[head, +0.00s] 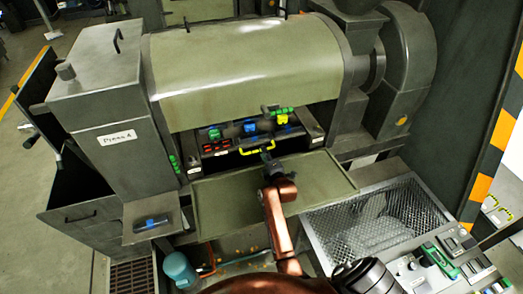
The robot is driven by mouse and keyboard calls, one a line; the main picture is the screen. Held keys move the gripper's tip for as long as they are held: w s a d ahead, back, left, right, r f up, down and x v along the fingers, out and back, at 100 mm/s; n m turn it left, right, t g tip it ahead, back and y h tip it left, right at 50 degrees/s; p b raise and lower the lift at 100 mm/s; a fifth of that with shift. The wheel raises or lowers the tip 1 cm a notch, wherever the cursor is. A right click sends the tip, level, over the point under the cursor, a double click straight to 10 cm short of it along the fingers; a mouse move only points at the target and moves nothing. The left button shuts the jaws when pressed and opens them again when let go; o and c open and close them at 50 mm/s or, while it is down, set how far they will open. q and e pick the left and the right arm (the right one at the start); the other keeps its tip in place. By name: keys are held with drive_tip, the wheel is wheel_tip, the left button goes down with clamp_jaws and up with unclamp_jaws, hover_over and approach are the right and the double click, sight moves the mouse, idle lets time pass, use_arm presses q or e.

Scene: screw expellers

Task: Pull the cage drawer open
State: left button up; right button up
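The cage drawer front, a dark panel with a yellow handle (257,148), sits in the opening below the curved olive cover of the press. My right gripper (267,156) is at the right part of this handle, with my copper-coloured arm reaching up to it from below. The fingertips are small and dark, so I cannot tell whether they are closed around the handle or only beside it. My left gripper is not in view.
An olive tray (235,205) spreads below the opening, under my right arm. A mesh basket (375,225) and a control panel (450,262) are at lower right. A grey cabinet labelled Press 4 (115,137) stands at left. A teal container (180,270) is at lower left.

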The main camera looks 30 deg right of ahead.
drive_tip(key=shift+x, duration=1.65)
clamp_jaws()
